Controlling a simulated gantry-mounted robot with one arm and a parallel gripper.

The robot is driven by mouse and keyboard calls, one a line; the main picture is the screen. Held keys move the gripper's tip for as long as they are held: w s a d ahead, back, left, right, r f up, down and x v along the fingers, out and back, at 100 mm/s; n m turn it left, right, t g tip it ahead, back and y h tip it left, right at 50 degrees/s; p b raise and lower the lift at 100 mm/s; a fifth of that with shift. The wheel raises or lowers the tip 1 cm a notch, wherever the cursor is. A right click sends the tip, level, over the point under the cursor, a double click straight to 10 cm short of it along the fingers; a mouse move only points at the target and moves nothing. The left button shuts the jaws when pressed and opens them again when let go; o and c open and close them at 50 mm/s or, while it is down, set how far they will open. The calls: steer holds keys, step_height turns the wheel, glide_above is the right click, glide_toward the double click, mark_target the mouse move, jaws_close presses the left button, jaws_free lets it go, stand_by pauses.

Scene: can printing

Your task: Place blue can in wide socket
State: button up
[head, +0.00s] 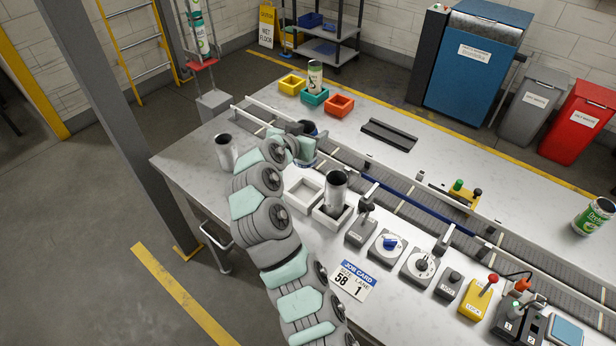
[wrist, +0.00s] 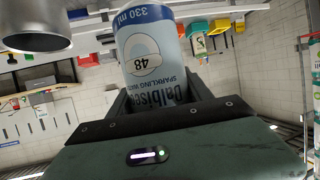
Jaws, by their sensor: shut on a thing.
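My gripper (wrist: 157,101) is shut on the blue can (wrist: 150,48), a white-and-blue can printed "48" and "330 ml". In the wrist view the can sits between both fingers with its printing upside down. In the head view my gripper (head: 301,148) is over the back left of the bench by the conveyor; my arm partly hides it and the can. Two white square sockets are in front of it: an empty one (head: 289,194) and one (head: 322,217) with a bare metal can (head: 336,190) standing in it.
Another bare metal can (head: 225,152) stands on the bench's left end and may be the one in the wrist view (wrist: 35,25). A conveyor (head: 425,212) runs behind the sockets. Knobs and levers (head: 421,263) line the front right. A job card (head: 354,280) lies in front.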

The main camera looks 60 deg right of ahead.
step_height(320, 180, down, 14)
stand_by(0.4)
steer(key=shift+f+b, duration=0.1)
steer(key=shift+b, duration=0.3)
steer(key=shift+f, duration=0.15)
steer(key=o, duration=1.3)
steer(key=shift+a+r, duration=0.15)
steer(key=shift+r, duration=0.2)
steer(key=v, duration=1.1)
steer(key=shift+a, duration=0.35)
